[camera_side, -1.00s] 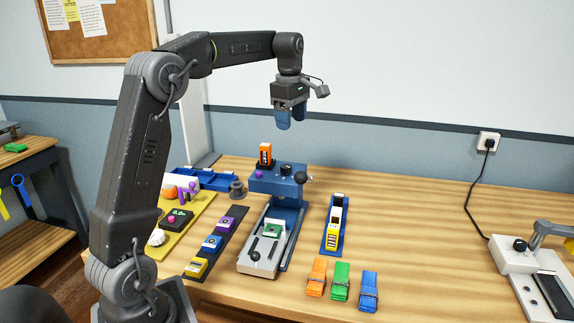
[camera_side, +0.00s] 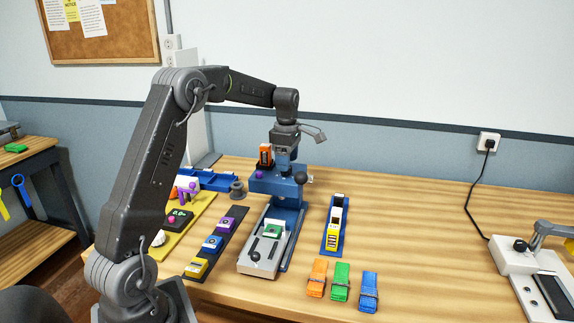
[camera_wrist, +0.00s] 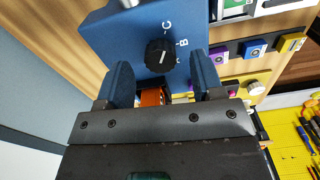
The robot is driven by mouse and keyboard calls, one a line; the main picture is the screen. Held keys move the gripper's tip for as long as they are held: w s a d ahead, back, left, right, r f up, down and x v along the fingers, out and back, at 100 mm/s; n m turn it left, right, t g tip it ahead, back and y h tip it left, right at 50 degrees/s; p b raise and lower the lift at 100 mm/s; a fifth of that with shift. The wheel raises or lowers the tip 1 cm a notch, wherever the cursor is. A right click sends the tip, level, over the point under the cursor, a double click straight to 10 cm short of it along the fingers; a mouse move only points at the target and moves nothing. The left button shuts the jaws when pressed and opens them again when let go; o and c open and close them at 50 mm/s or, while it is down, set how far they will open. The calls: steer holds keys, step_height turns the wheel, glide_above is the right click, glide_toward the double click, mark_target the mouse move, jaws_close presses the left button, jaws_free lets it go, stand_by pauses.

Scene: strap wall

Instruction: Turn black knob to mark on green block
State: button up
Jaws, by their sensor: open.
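The black knob (camera_wrist: 160,56) sits on top of the blue press head (camera_wrist: 105,32) in the wrist view, with a short white line on its face. Letters C, B and a partly hidden A are printed beside it. My gripper (camera_wrist: 162,62) is open, its blue fingers on either side of the knob, with gaps showing. In the side view my gripper (camera_side: 284,163) is over the blue head (camera_side: 271,184) and hides the knob. The green block (camera_side: 272,230) lies on the grey slide below; its mark is too small to read. A green edge (camera_wrist: 235,4) shows in the wrist view.
A black ball handle (camera_side: 300,178) sticks out at the head's right. Yellow, blue and purple blocks (camera_side: 212,243) lie on a dark strip at left. Several coloured clips (camera_side: 341,281) lie in front right.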

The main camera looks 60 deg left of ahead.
steer(key=shift+f, duration=0.95)
steer(key=c, duration=0.9)
